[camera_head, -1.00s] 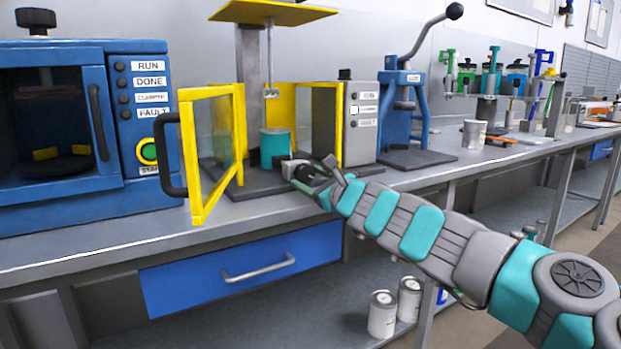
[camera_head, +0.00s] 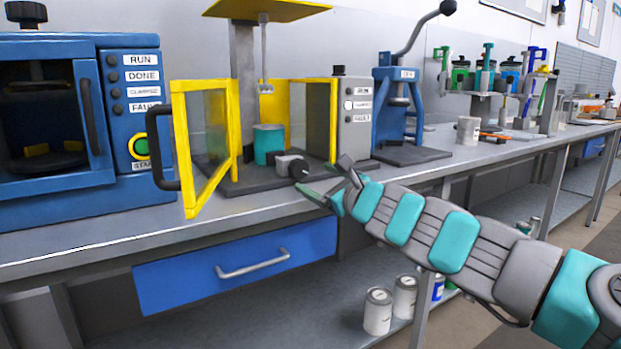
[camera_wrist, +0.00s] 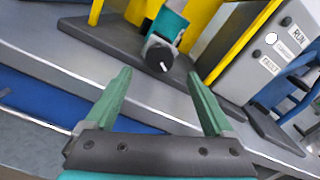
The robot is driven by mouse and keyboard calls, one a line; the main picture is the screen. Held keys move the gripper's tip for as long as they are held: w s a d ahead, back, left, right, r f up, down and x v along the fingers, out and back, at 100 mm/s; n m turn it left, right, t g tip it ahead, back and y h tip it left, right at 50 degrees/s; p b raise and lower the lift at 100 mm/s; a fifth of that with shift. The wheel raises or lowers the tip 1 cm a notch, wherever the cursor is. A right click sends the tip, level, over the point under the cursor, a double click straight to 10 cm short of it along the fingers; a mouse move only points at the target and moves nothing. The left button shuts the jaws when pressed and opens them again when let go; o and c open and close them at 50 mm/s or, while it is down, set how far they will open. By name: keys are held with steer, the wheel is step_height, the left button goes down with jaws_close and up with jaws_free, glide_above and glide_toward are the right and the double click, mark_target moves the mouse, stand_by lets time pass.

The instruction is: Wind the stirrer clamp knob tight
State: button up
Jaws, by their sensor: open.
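The clamp knob (camera_head: 299,168) is a dark round knob with a light mark on its face, on the front of a small grey clamp block (camera_head: 284,164). It also shows in the wrist view (camera_wrist: 158,58). The teal can (camera_head: 268,144) stands right behind the block, inside the stirrer with the yellow guard (camera_head: 206,150). The guard door stands open at the left. My gripper (camera_head: 325,181) is open and empty, in front of the knob and apart from it. In the wrist view, the green fingers (camera_wrist: 156,98) are spread wide, with the knob beyond and between them.
The stirrer's grey control box (camera_head: 354,120) stands right of the opening. The open door's dark handle (camera_head: 160,150) juts out at the left. A blue press (camera_head: 400,115) stands further right. A blue drawer (camera_head: 238,265) is below the bench edge.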

steer(key=shift+v, duration=1.1)
